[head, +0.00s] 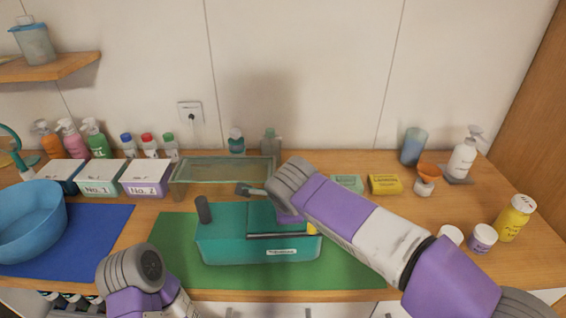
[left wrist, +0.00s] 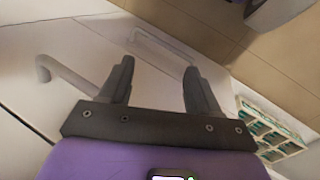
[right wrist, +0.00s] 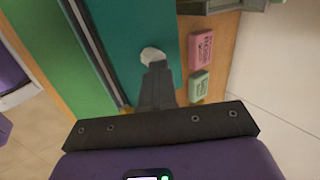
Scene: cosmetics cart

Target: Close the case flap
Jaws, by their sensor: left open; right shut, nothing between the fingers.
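The teal case (head: 225,250) lies on the green mat (head: 165,235), with a pale label on its front and a dark bar (head: 280,236) along its right part. Its flap cannot be told apart clearly, as my right arm covers part of the top. My right gripper (head: 245,189) is shut and empty over the case's back part. In the right wrist view its fingertips (right wrist: 157,66) are close to a small white piece on the teal surface (right wrist: 120,20); contact is unclear. My left gripper (left wrist: 160,68) is open and empty, facing pale cabinet fronts with handles.
A glass-topped rack (head: 225,168) stands behind the case. A yellow box (head: 385,184), an orange funnel (head: 429,170) and jars (head: 482,238) are on the right. The mat's front right is clear.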

